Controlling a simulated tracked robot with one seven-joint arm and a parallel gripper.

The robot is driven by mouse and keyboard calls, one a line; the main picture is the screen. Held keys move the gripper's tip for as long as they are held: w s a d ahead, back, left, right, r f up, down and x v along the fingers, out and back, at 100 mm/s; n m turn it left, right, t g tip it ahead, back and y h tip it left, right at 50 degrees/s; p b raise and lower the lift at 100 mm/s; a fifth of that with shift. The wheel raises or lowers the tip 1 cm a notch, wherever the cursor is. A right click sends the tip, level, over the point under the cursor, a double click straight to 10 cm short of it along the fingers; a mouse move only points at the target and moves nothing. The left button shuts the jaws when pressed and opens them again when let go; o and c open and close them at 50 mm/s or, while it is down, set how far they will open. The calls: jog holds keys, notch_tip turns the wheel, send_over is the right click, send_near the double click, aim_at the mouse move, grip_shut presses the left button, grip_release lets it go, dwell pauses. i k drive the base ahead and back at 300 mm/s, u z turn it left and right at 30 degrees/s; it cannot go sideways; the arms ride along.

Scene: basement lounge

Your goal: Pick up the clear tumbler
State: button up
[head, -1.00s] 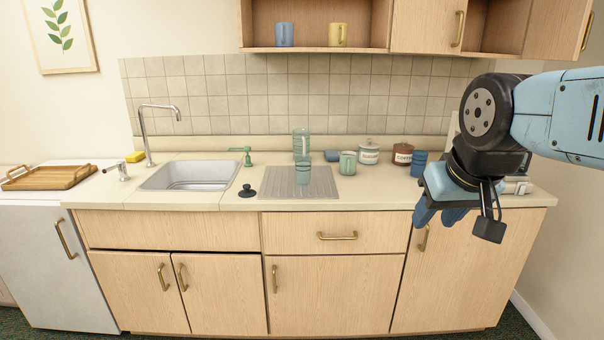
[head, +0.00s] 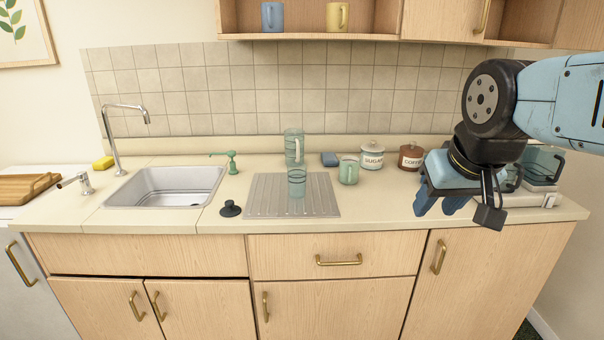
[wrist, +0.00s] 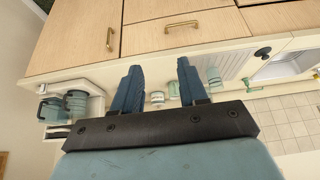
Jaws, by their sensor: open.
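The clear tumbler (head: 297,184) stands upright on the grey ribbed drainboard (head: 262,197), just in front of a taller clear jug with a handle (head: 293,147). My gripper (head: 438,207) hangs at the right, near the counter's front edge, well to the right of the tumbler and apart from it. In the wrist view my gripper (wrist: 160,88) shows two blue fingers spread apart with nothing between them. Clear glassware (wrist: 213,77) appears just beyond one finger in that view; I cannot tell the tumbler from the jug there.
A green mug (head: 348,171), a sugar canister (head: 372,157) and a coffee canister (head: 411,158) stand right of the drainboard. A black stopper (head: 230,209) lies left of it, near the sink (head: 176,186). The counter between drainboard and gripper is clear in front.

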aim_at(296, 172)
jog(key=u, duration=0.05)
jog(key=i, duration=0.85)
